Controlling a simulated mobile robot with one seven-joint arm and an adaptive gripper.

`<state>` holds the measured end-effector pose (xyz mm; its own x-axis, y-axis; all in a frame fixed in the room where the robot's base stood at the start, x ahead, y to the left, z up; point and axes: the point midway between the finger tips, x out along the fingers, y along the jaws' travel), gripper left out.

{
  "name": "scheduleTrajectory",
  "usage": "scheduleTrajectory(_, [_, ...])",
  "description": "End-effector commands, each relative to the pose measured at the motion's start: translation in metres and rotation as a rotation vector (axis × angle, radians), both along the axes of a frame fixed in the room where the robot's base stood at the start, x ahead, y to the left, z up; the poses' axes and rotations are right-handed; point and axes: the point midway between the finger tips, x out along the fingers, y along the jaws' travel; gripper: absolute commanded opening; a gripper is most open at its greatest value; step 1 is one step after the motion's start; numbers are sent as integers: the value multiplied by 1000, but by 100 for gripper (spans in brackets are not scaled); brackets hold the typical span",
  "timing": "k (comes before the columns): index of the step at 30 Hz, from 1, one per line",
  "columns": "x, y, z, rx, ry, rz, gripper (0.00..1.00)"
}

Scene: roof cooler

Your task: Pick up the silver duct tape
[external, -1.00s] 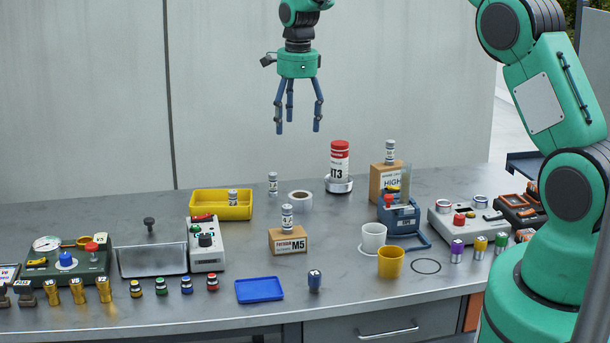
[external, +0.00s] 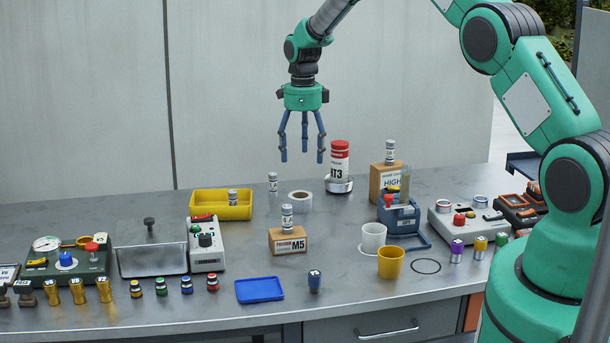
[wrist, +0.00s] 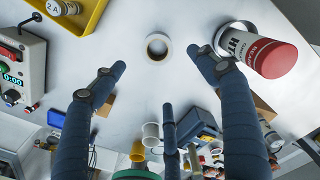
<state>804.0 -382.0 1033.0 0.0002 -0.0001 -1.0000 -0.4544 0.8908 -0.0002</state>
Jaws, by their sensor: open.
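A roll of silver duct tape (external: 300,193) lies flat on the grey bench, behind the cardboard M5 box. It also shows in the wrist view as a ring (wrist: 147,47) near the top middle, ahead of the fingertips. My gripper (external: 302,157) points downward above the bench, over the area of the tape and apart from it. Its three blue fingers are spread open with nothing between them. In the wrist view my gripper (wrist: 160,72) has a finger on each side of the tape's position, and a third finger low in the middle.
A red-capped canister (external: 339,160) stands right of the tape. A yellow tray (external: 210,213) is to its left. The small M5 box (external: 288,243) with a vial on top stands in front. A small vial (external: 272,182) stands close behind-left. Bare bench surrounds the tape.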

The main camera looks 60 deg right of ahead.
Motion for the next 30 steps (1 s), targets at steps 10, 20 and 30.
scheduleTrajectory(10, [-1, 1, -33, 2, 3, 1, 73])
scheduleTrajectory(20, [0, 1, -78, 0, 1, 1, 73])
scheduleTrajectory(30, [0, 0, -86, 0, 0, 1, 73])
